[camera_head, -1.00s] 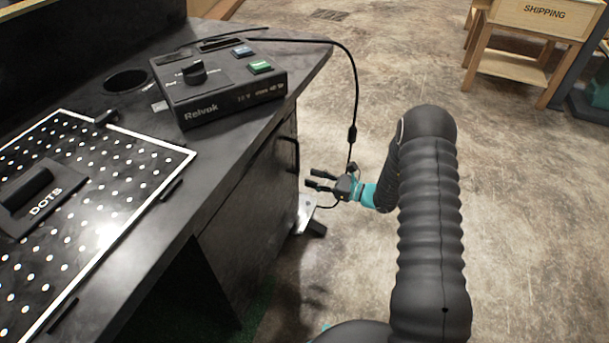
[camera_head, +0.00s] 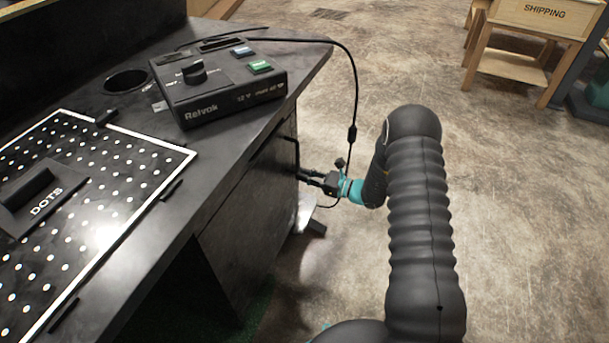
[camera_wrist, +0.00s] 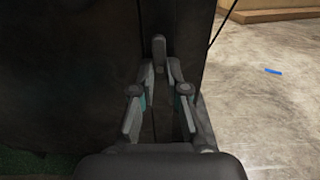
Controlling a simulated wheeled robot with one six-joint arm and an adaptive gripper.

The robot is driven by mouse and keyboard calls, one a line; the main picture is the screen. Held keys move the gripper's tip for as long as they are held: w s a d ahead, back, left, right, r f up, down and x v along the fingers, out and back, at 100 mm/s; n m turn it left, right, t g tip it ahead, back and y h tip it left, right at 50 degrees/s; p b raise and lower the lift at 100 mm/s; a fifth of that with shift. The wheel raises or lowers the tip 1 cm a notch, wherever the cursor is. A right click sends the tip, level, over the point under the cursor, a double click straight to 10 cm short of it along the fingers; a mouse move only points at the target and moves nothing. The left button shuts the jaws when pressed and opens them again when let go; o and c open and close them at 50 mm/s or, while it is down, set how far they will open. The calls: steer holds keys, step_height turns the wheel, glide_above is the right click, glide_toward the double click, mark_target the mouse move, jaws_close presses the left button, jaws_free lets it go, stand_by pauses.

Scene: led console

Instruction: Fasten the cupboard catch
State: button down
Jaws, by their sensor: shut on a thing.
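The black cupboard (camera_head: 240,235) is under the dark bench, with its panel facing my arm. A dark upright handle or catch piece (camera_wrist: 160,46) stands out from the panel in the wrist view. My gripper (camera_wrist: 160,72) has its fingertips closed in on the lower part of this piece, against the cupboard face. In the head view my gripper (camera_head: 304,177) reaches the cupboard's right side below the bench edge. The fingertips and the grasped part are small and dark there. Whether the catch is fastened I cannot tell.
A Relvok control box (camera_head: 220,95) sits on the bench, its black cable (camera_head: 354,95) hanging close to my gripper. A dotted board (camera_head: 85,190) lies on the bench at left. The concrete floor (camera_head: 520,200) at right is clear, with a wooden shipping stand (camera_head: 530,45) behind.

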steer(key=shift+f+n+b, duration=0.1)
steer(key=shift+n+b, duration=0.2)
steer(key=shift+b, duration=0.15)
steer(key=n+b, duration=0.5)
steer(key=n, duration=0.3)
steer(key=n+b, duration=0.4)
steer(key=n, duration=0.5)
steer(key=shift+w+r+b, duration=0.1)
steer(key=shift+r+b, duration=0.1)
steer(key=shift+b, duration=0.15)
steer(key=shift+n, duration=0.3)
steer(key=c, duration=1.2)
jaws_free()
steer(key=shift+d, duration=0.1)
